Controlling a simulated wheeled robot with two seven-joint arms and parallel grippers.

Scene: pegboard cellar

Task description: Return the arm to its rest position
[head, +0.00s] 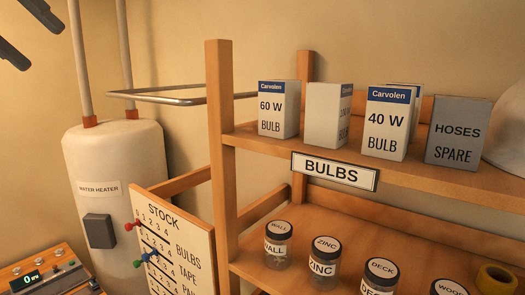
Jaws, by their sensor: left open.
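My left gripper (41,46) shows at the top left corner of the head view. Its two dark fingers are apart, with nothing between them, and only their ends are in the picture. It is up in the air, in front of the wall and to the left of the water heater's pipes, touching nothing that I can see. The rest of the left arm is out of the picture. My right gripper is not in view.
A wooden shelf (430,176) holds bulb boxes (386,124) and a grey hoses box (457,132); jars (324,257) stand below. A metal rail (165,100), white water heater (115,155), stock pegboard (172,232) and control panel (50,272) are at left.

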